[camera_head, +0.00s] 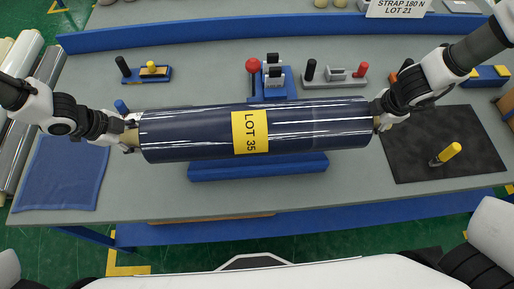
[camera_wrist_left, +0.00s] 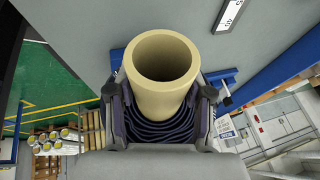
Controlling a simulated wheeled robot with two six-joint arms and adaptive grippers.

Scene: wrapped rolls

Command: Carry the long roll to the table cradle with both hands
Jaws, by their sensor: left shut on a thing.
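The long roll (camera_head: 190,133) is wrapped in glossy dark blue film with a yellow LOT 35 label, and lies level across the head view. My left gripper (camera_head: 131,138) is shut on the tan core at its left end. The left wrist view shows the open core end (camera_wrist_left: 165,90) between the fingers, with dark film behind. My right gripper (camera_head: 377,114) is at the core on the right end and appears closed around it. The blue table cradle (camera_head: 260,171) shows below and in front of the roll, partly hidden by it. I cannot tell whether they touch.
Behind the roll stand a blue fixture with a red knob (camera_head: 253,66) and small tool holders (camera_head: 335,75).

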